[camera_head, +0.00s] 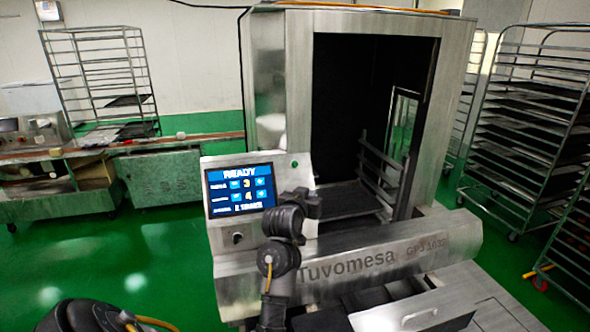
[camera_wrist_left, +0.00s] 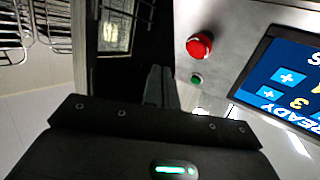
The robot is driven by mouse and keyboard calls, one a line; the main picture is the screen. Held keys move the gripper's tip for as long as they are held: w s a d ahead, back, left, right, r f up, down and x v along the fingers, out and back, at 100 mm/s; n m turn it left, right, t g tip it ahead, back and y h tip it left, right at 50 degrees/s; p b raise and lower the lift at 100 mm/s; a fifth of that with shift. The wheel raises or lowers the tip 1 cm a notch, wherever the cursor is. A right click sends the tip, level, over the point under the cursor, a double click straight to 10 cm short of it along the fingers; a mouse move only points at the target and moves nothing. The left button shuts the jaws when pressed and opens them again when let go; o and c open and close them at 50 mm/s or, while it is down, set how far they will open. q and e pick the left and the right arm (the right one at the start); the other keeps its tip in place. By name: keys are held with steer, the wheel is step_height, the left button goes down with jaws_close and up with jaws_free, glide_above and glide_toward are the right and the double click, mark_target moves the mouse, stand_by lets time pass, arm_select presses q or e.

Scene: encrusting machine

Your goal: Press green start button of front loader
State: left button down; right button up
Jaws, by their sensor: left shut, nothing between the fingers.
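The front loader (camera_head: 375,255) is a steel machine lettered "Tuvomesa", with a control panel at its front left. The small green start button (camera_head: 294,163) is at the panel's top right, right of the screen (camera_head: 240,189). In the left wrist view the green button (camera_wrist_left: 196,79) lies beside a larger red button (camera_wrist_left: 199,45), which my gripper hides in the head view. My left gripper (camera_head: 313,205) is shut and empty in front of the panel, below the green button. In the wrist view its fingertips (camera_wrist_left: 160,78) are left of the green button, apart from it. My right gripper is out of view.
The screen reads "READY" with values 3 and 4. A dark open chamber (camera_head: 350,110) is right of the panel. Tray racks stand at the right (camera_head: 530,125) and back left (camera_head: 100,75). A steel bench (camera_head: 160,175) is at left. Green floor is clear between bench and machine.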

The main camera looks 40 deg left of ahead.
mark_target(296, 165)
arm_select(q)
steer(key=w+a+r+n+t+y, duration=0.1)
steer(key=a+r, duration=0.3)
steer(key=r, duration=0.5)
steer(key=shift+w+r+n+y, duration=0.25)
steer(key=shift+r+n+y, duration=0.15)
steer(key=shift+n, duration=0.2)
steer(key=w+a+f, duration=0.1)
steer(key=a+f, duration=0.1)
steer(key=w+a+f+b, duration=0.1)
steer(key=w+a+f, duration=0.1)
steer(key=a, duration=0.1)
steer(key=shift+w+f, duration=0.2)
steer(key=shift+f, duration=0.1)
steer(key=shift+w+a+f+b, duration=0.3)
steer(key=shift+w+a, duration=0.1)
steer(key=shift+a, duration=0.05)
stand_by(0.8)
steer(key=shift+a+f, duration=0.1)
